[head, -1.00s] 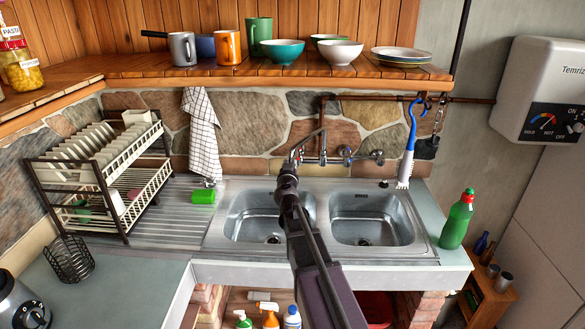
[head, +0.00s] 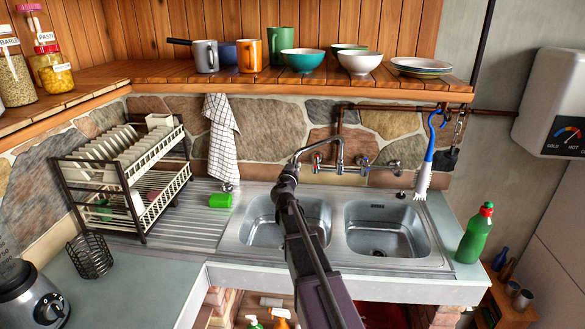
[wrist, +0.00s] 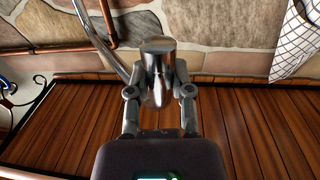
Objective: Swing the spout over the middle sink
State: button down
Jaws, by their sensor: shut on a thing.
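The curved chrome spout (head: 339,151) rises from the wall tap and reaches left and forward. Its free end is over the back part of the left sink basin (head: 257,228). The right basin (head: 385,225) lies under and right of the tap body. My gripper (head: 288,176) is at the spout's free end. In the wrist view my gripper (wrist: 157,82) is shut around the chrome spout end (wrist: 157,52), one finger on each side. My arm hides part of the left basin. Only two basins show.
A ribbed drainboard (head: 185,222) with a dish rack (head: 125,185) is left of the basins. A green bottle (head: 476,235) stands at the right. A wooden shelf (head: 300,78) with dishes overhangs the tap.

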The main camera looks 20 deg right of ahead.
jog(key=c, duration=0.5)
grip_release()
jog(key=shift+s, duration=0.1)
jog(key=v, duration=1.2)
